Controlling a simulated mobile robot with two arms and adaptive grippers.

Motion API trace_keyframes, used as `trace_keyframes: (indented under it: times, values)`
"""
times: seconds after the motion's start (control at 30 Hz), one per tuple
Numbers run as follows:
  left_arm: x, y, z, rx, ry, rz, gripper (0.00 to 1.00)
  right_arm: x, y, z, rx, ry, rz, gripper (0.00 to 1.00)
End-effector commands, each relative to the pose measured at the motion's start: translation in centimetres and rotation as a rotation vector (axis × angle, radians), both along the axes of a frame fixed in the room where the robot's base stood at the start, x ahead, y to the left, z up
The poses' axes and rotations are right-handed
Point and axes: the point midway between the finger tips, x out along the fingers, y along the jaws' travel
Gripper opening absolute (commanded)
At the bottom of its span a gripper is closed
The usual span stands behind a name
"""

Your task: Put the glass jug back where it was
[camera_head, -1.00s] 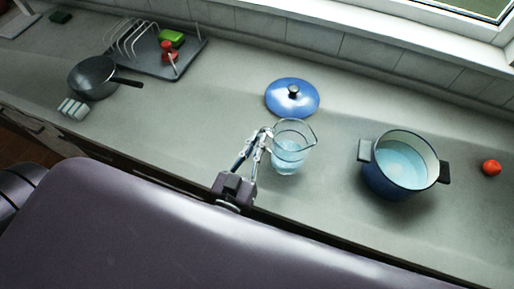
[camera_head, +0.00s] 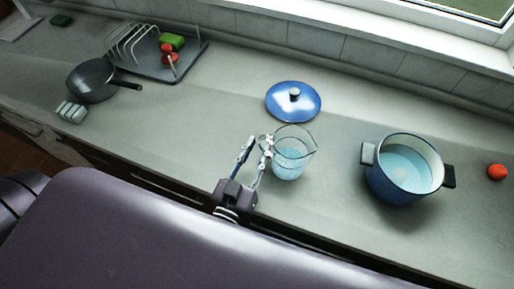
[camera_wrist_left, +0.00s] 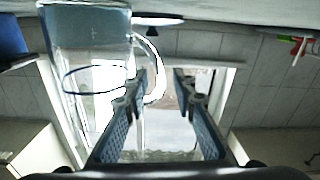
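The glass jug (camera_head: 291,157) stands upright on the counter (camera_head: 335,185), between the blue lid (camera_head: 293,101) and the front edge, with pale blue water in it. My left gripper (camera_head: 257,142) is at the jug's left side with its fingers spread. In the left wrist view the jug (camera_wrist_left: 88,50) is at the upper left, its handle (camera_wrist_left: 156,70) beside one finger of the open gripper (camera_wrist_left: 162,78). I cannot tell whether that finger touches the handle. My right gripper is not in view.
A blue pot (camera_head: 396,184) with water stands right of the jug, and a tomato (camera_head: 497,172) lies farther right. A dark pan (camera_head: 91,81) and a dish rack (camera_head: 150,58) are at the left. The counter between pan and jug is clear.

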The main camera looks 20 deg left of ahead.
Motion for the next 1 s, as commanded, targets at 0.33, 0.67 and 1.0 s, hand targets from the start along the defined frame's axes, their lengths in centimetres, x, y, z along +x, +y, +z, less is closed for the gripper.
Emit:
trace_keyframes:
  times: [0.33,0.67,1.0]
  values:
    - [-3.4,0.1,-0.1,0.0,0.005,-0.001,0.25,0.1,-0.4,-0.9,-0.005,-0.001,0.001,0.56]
    - [-9.6,0.3,0.0,0.0,0.005,-0.001,0.25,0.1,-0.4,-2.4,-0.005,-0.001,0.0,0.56]
    - [-12.0,0.4,0.3,-0.001,0.0,0.0,0.25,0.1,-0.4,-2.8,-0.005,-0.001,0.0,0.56]
